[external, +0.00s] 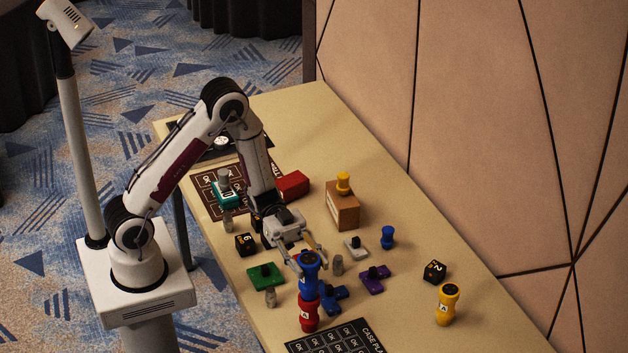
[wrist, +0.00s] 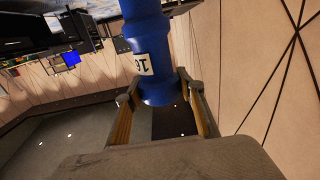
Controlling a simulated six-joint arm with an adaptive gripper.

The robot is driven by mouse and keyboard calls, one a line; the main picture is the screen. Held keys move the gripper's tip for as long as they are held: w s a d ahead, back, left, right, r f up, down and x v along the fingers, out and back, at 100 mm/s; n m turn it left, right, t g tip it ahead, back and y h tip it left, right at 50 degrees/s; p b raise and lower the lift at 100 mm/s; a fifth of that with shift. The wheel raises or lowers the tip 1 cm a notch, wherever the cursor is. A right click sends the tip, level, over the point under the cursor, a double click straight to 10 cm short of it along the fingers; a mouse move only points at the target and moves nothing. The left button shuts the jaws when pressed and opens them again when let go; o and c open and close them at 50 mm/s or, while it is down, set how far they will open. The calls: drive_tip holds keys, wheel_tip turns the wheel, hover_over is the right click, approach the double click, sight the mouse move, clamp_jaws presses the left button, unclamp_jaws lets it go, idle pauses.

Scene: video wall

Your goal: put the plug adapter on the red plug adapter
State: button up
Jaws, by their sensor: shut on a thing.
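The blue plug adapter (external: 309,263), an upright waisted cylinder with a white label, is held between the fingers of my gripper (external: 300,258). In the wrist view the blue plug adapter (wrist: 150,45) stands between the two tan-lined fingers (wrist: 160,115), its label facing the camera. The red plug adapter (external: 309,318) stands upright near the table's front edge, with a white label. In the external view the blue adapter is lined up directly above it, and their ends meet in the picture. I cannot tell if they touch. The red adapter does not show in the wrist view.
A black case plate (external: 330,340) lies just in front. A green piece (external: 266,274), blue piece (external: 334,298) and purple piece (external: 374,279) lie close by. A yellow adapter (external: 446,305) and black cube (external: 434,271) stand right. A wooden block (external: 343,208) stands behind.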

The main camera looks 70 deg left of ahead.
drive_tip(key=shift+f, duration=0.1)
idle(0.3)
drive_tip(key=o, duration=1.2)
drive_tip(key=a, duration=1.2)
drive_tip(key=shift+s+r, duration=0.25)
drive_tip(key=shift+r, duration=0.15)
